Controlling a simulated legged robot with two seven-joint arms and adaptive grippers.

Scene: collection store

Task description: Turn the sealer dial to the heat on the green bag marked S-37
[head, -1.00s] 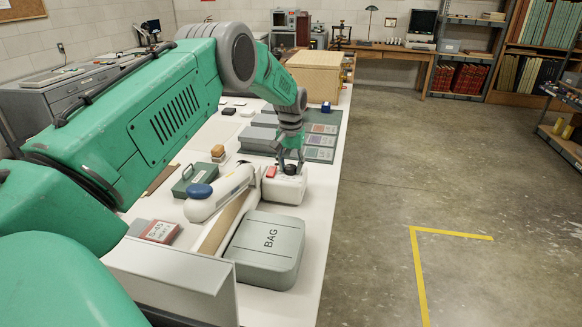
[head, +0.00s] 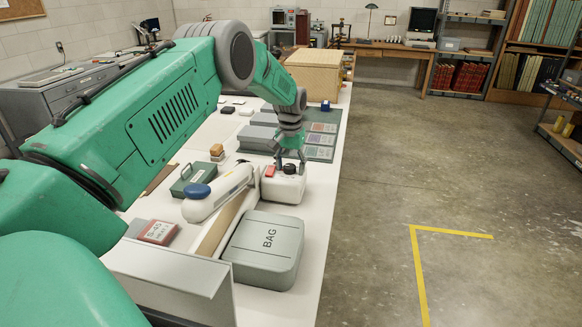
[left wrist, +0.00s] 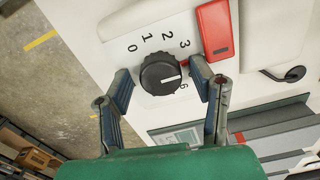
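The sealer's white control box (head: 284,187) stands on the bench, with a black dial (head: 290,169) and a red switch (head: 269,171) on top. In the left wrist view, the dial (left wrist: 160,74) has a white mark pointing right, just above the 6. The numbers 0, 1, 2, 3 and 6 show; the right finger hides the scale between 3 and 6. My left gripper (left wrist: 162,70) is open, its fingers on either side of the dial with gaps. It is above the box in the head view (head: 290,163). Bag labels on the green mat (head: 329,117) are too small to read. My right gripper is not in view.
The sealer's long white arm (head: 218,192) with a blue end lies left of the box. A grey case marked BAG (head: 268,270) is in front. A red S-45 block (head: 158,232) and a dark green box (head: 194,180) stand at left. Floor to the right is clear.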

